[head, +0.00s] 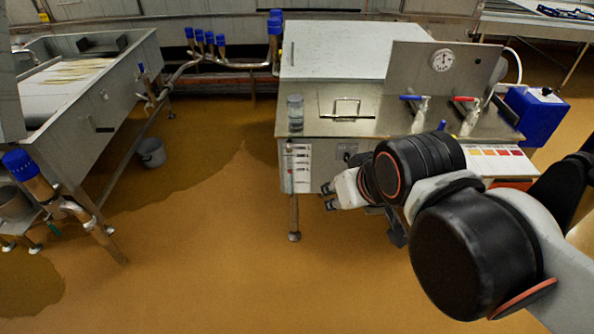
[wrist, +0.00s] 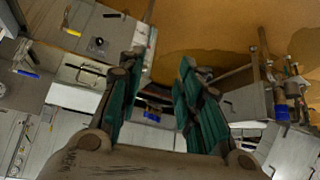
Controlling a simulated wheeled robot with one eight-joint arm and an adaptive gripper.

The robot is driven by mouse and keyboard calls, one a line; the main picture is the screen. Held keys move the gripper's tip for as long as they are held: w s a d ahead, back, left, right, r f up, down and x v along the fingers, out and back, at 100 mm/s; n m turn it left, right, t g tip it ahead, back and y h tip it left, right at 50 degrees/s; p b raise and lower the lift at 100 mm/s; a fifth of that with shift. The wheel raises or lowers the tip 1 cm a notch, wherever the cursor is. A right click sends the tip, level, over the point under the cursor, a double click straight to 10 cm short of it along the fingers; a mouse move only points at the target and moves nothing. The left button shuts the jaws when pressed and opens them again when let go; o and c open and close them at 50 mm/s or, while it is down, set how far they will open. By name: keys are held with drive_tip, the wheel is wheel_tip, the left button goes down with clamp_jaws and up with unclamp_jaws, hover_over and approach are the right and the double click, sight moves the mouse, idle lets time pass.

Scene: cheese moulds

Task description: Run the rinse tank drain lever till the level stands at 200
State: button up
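The steel rinse tank (head: 320,128) stands in the middle of the head view, with a lid handle on top. A printed strip or scale (head: 298,168) is on its front left; its figures are too small to read, so I cannot tell the level. A small plate with a dark knob or lever (head: 347,153) is on the tank front; a similar dark knob (wrist: 98,42) shows in the wrist view. I cannot tell whether it is the drain lever. My gripper (head: 331,194) is low before the tank front. In the wrist view its green-padded fingers (wrist: 163,62) are apart and empty.
Blue (head: 414,98) and red (head: 466,99) tap levers and a round dial (head: 442,60) are at the tank's back right. A clear jar (head: 295,112) stands on its top left. A long steel vat (head: 85,115) is at left, a bucket (head: 151,152) beside it. The floor between is clear.

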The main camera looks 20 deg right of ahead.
drive_tip(key=w+d+m+h+p, duration=0.1)
drive_tip(key=w+d+m, duration=0.15)
drive_tip(key=w, duration=0.55)
drive_tip(key=w+d+m+p, duration=0.1)
drive_tip(key=w+d+m, duration=0.15)
drive_tip(key=w, duration=0.55)
drive_tip(key=w+d+f+m+h, duration=0.1)
drive_tip(key=w+d+f+m, duration=0.15)
drive_tip(key=w, duration=0.35)
drive_tip(key=w+d+f+m, duration=0.2)
drive_tip(key=w+f+m, duration=0.1)
drive_tip(key=w+f, duration=0.15)
drive_tip(key=w+d+f+m, duration=0.2)
drive_tip(key=w+d+f, duration=0.3)
drive_tip(key=f, duration=0.8)
drive_tip(key=w+d+f+m+g+h+b, duration=0.1)
drive_tip(key=w+d+f+m, duration=0.2)
drive_tip(key=f, duration=1.1)
drive_tip(key=w+d+f+m+h+b, duration=0.1)
drive_tip(key=w+d+f+m, duration=0.2)
drive_tip(key=f, duration=1)
drive_tip(key=shift+w+d+f+g, duration=0.15)
drive_tip(key=shift+w+d+g, duration=0.15)
drive_tip(key=shift+w+d, duration=1.6)
clamp_jaws()
